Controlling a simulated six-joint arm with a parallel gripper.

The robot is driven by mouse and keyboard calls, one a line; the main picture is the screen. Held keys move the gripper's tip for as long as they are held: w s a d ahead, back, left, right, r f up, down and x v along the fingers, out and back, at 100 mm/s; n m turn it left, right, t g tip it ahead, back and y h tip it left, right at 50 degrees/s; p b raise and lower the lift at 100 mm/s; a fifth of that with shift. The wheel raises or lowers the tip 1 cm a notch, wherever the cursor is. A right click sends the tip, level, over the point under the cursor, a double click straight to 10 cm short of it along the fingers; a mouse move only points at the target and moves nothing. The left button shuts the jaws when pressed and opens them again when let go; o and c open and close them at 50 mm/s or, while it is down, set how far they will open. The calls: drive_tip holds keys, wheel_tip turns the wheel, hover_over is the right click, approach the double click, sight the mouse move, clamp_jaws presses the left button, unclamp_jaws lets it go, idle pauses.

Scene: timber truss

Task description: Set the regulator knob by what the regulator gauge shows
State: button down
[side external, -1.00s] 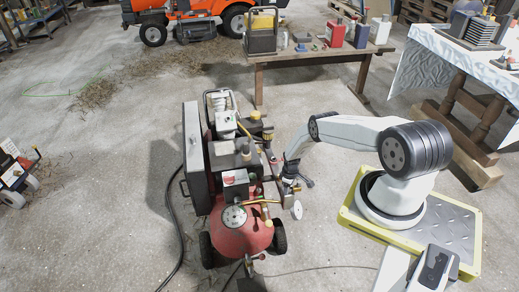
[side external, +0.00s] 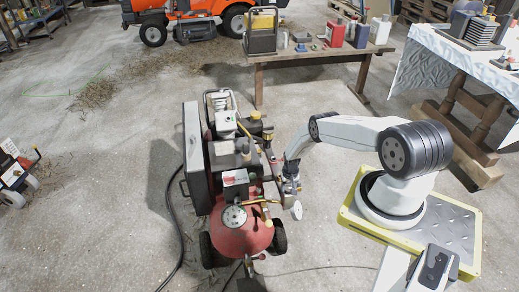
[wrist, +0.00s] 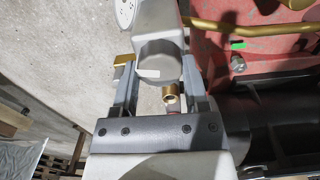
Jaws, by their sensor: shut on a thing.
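The regulator knob (wrist: 160,58) is a grey cylinder with a white mark on its end face, in the wrist view. My gripper (wrist: 160,70) has one finger on each side of it and is shut on it. In the side view my gripper (side external: 290,188) is at the right side of the red compressor (side external: 240,240). A small white dial, apparently the regulator gauge (wrist: 126,12), is cut by the top edge of the wrist view. It also shows edge-tilted below my gripper in the side view (side external: 297,210). Its reading is too small to tell.
A larger tank gauge (side external: 234,216) sits on the compressor's front. A brass pipe (wrist: 250,27) and red tank lie close to my right finger. A black hose (side external: 175,225) lies on the floor. A workbench (side external: 320,54) with bottles stands behind.

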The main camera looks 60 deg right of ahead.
drive_tip(key=shift+m, duration=1.7)
drive_tip(key=shift+c, duration=0.5)
unclamp_jaws()
drive_tip(key=shift+r, duration=0.15)
drive_tip(key=shift+r, duration=3.7)
